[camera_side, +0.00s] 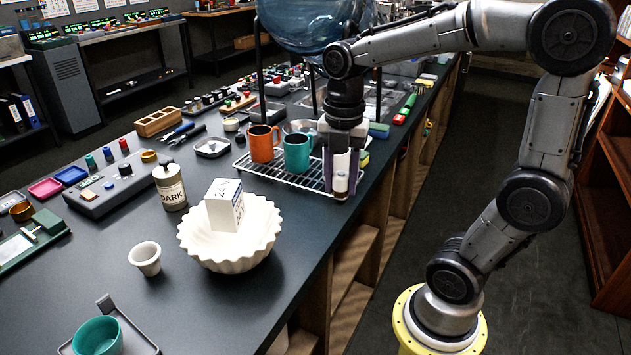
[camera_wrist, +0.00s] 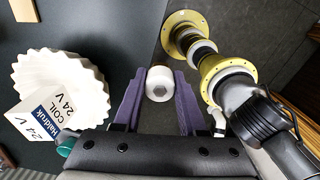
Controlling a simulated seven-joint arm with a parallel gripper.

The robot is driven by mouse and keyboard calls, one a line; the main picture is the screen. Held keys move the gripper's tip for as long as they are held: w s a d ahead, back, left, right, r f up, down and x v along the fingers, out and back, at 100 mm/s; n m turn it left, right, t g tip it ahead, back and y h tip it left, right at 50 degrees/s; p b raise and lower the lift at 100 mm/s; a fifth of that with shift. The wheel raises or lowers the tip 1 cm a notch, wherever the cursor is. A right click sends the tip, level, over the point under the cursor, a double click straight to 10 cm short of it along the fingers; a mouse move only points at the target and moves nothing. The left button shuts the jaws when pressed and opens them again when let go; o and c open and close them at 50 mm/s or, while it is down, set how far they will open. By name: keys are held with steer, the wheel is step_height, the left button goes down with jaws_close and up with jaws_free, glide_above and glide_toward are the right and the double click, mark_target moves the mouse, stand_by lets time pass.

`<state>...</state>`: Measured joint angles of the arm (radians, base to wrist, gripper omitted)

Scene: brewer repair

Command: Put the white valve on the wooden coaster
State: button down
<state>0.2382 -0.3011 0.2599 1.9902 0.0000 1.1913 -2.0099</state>
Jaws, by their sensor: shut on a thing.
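My gripper (camera_side: 341,194) points down at the right end of the wire rack, near the bench's edge. In the wrist view its purple fingers (camera_wrist: 159,98) are shut on the white valve (camera_wrist: 160,82), a round white part with a grey hex centre. The valve also shows between the fingers in the side view (camera_side: 341,183). Whether it touches the rack is unclear. A flat tan piece (camera_wrist: 23,10), cut off at the wrist view's top left, may be the wooden coaster. I cannot make out the coaster in the side view.
The wire rack (camera_side: 283,178) holds an orange mug (camera_side: 263,143) and a teal mug (camera_side: 297,152). A fluted white bowl (camera_side: 230,250) with a 24 V coil box (camera_side: 224,204) stands nearer the side camera.

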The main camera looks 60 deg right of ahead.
steer(key=shift+s+r, duration=0.2)
steer(key=w+r+m, duration=0.2)
steer(key=w+r, duration=0.1)
steer(key=w, duration=1)
steer(key=w+f, duration=0.3)
steer(key=w, duration=0.2)
steer(key=w+f, duration=0.4)
steer(key=w, duration=0.1)
steer(key=w+d+f, duration=0.1)
steer(key=w+f, duration=0.2)
steer(key=w, duration=0.2)
steer(key=shift+f, duration=0.25)
steer(key=shift+w+f, duration=0.55)
steer(key=shift+f, duration=0.05)
steer(key=shift+w+d+f, duration=0.1)
steer(key=shift+w+f, duration=0.05)
steer(key=shift+f, duration=1.55)
steer(key=shift+f, duration=0.2)
